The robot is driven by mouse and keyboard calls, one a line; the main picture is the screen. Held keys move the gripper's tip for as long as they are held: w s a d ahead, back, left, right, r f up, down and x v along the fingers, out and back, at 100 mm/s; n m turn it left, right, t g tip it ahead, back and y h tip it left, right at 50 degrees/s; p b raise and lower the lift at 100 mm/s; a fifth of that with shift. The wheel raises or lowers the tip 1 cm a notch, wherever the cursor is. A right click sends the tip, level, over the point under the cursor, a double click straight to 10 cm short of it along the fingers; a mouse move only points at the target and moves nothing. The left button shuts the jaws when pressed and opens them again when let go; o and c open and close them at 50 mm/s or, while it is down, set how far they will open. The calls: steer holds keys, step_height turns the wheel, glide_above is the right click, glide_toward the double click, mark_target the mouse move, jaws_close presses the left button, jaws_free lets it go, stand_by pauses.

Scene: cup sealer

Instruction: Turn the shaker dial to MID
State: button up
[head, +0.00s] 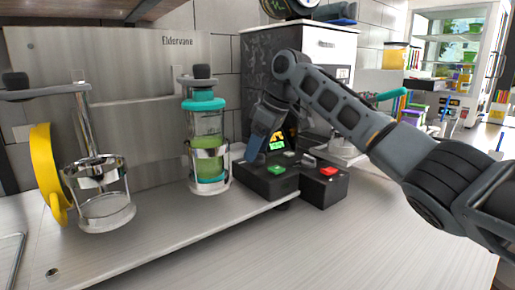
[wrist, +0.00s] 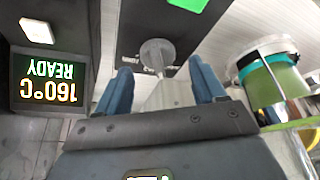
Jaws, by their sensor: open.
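The dial (wrist: 157,53) is a round grey knob on a black control box (wrist: 125,15), seen in the wrist view. A narrow pointer-like part extends toward the lower edge of the knob; its setting and the small lettering beside it are not readable. My gripper (wrist: 160,70) is open, with one blue finger at each side of the knob in the picture. I cannot tell whether either finger touches it. In the head view my gripper (head: 257,142) points down over the back of the control box (head: 262,190), and the arm and fingers hide the knob there.
A green button (head: 276,170) and a red button (head: 327,171) sit on the boxes. A teal-capped shaker with green liquid (head: 206,145) stands in a holder to the left. An empty holder (head: 103,195) is farther left. A lit display (wrist: 50,83) reads 160°C READY.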

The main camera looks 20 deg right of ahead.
steer(key=shift+w+a+f, duration=0.1)
steer(key=shift+w+f, duration=0.05)
steer(key=shift+f, duration=0.25)
steer(key=shift+c, duration=0.3)
steer(key=c, duration=1)
steer(key=shift+r+m+p, duration=0.1)
steer(key=shift+m+p, duration=0.2)
steer(key=shift+p, duration=0.1)
steer(key=m+t+p, duration=0.1)
steer(key=m+p, duration=0.1)
steer(key=p, duration=0.1)
steer(key=shift+r+m+h, duration=0.1)
steer(key=shift+m+h, duration=0.3)
steer(key=shift+m+h+p, duration=0.4)
steer(key=shift+m+p, duration=0.8)
steer(key=shift+p, duration=0.1)
steer(key=shift+f, duration=0.2)
